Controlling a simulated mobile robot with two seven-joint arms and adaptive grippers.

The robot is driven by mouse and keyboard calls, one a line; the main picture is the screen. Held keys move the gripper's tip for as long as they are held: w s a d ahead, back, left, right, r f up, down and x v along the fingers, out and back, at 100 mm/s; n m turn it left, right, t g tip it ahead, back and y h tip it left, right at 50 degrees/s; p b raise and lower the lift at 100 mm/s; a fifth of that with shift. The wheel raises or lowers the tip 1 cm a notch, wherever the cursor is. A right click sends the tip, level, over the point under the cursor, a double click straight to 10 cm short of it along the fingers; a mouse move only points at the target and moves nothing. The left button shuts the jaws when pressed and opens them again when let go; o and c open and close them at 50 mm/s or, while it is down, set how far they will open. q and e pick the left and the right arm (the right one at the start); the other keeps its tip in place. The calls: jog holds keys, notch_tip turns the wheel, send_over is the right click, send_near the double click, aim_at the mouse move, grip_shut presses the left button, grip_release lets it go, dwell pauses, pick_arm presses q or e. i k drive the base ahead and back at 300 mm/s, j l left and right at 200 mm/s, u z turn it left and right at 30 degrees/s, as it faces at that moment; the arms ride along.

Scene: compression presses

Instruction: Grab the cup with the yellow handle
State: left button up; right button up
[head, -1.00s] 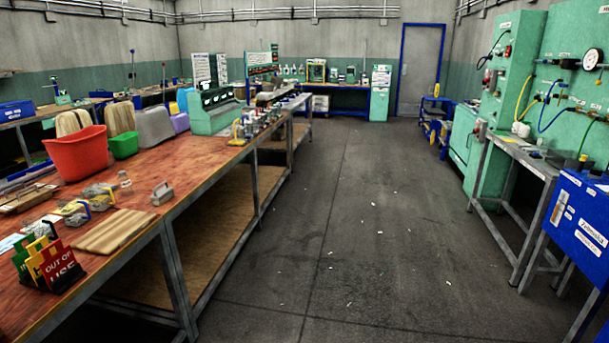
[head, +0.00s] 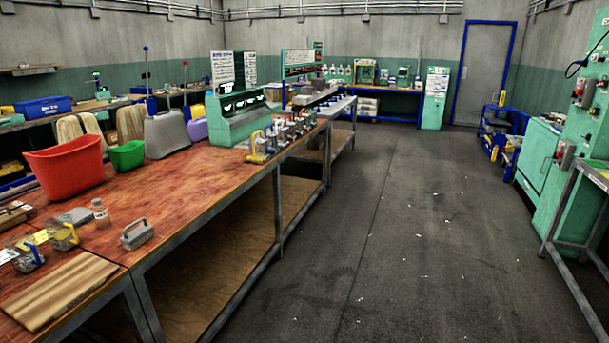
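A small clear metal-toned cup with a yellow handle (head: 62,237) stands near the left edge of the long wooden bench (head: 210,193). A similar cup with a blue handle (head: 29,254) is just left of it, in front. Another yellow-handled item (head: 258,148) stands farther along the bench, at the head of a row of small containers by the green console; it is too small to tell exactly what it is. Neither of my grippers is in view.
On the bench are a grey handled block (head: 136,233), a small bottle (head: 100,212), a striped wooden board (head: 60,288), a red bin (head: 65,170), a green bin (head: 127,155) and a green console (head: 238,116). The floor (head: 400,230) right of the bench is open.

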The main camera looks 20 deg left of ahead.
aim_at(60, 228)
jog(key=i+u, duration=0.2)
jog(key=i, duration=0.2)
jog(key=i+l+u, duration=0.25)
jog(key=i, duration=0.2)
jog(key=i+l+u, duration=0.2)
jog(key=i, duration=0.2)
jog(key=i+u, duration=0.25)
jog(key=u, duration=0.15)
jog(key=i+l+u, duration=0.15)
jog(key=u, duration=0.2)
jog(key=i+l+u, duration=0.2)
jog(key=u, duration=0.2)
jog(key=i+l, duration=0.05)
jog(key=i, duration=0.05)
